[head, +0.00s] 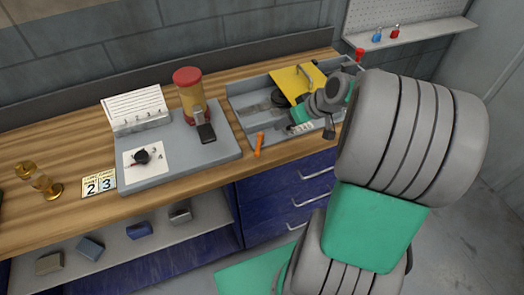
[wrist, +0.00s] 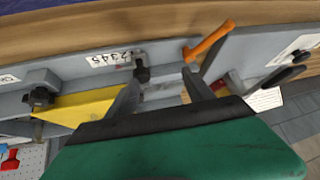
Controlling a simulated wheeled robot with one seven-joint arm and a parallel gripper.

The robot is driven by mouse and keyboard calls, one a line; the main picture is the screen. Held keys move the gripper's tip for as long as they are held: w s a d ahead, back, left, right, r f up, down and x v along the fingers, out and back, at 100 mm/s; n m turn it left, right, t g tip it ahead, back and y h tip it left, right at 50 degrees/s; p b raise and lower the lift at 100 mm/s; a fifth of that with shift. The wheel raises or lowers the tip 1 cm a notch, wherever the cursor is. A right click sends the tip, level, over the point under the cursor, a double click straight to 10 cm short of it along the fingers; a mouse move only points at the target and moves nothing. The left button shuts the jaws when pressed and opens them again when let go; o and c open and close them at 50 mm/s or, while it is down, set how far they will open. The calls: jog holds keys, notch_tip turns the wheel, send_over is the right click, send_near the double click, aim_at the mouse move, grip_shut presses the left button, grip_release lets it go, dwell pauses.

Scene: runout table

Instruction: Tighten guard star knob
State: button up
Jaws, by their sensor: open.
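A yellow guard (head: 298,82) stands over the grey tray-like fixture on the bench; it also shows in the wrist view (wrist: 92,104). A black lobed star knob (wrist: 40,97) sits on the fixture's wall beside the guard, left in the wrist view. A smaller black knob (wrist: 141,70) is on the same wall, near the left fingertip. I cannot tell for sure which one is the guard knob. My gripper (wrist: 163,82) is open and its jaws look empty, at the fixture's front wall. In the head view my wrist hides part of the fixture.
An orange lever (wrist: 208,42) stands close to the right finger; it also shows in the head view (head: 259,145). A number strip (wrist: 112,58) is on the wall. A grey plate (head: 222,150) with a red-topped yellow device (head: 190,95) is to the left.

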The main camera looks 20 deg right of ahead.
jog(key=s+a+r+m+g+h+b, duration=0.1)
jog(key=s+a+g+h, duration=0.1)
jog(key=s+a, duration=0.7)
jog(key=a, duration=0.3)
jog(key=shift+a+r+g+b, duration=0.15)
jog(key=shift+r+g+b, duration=0.1)
jog(key=shift+g+b, duration=0.05)
jog(key=shift+w, duration=0.1)
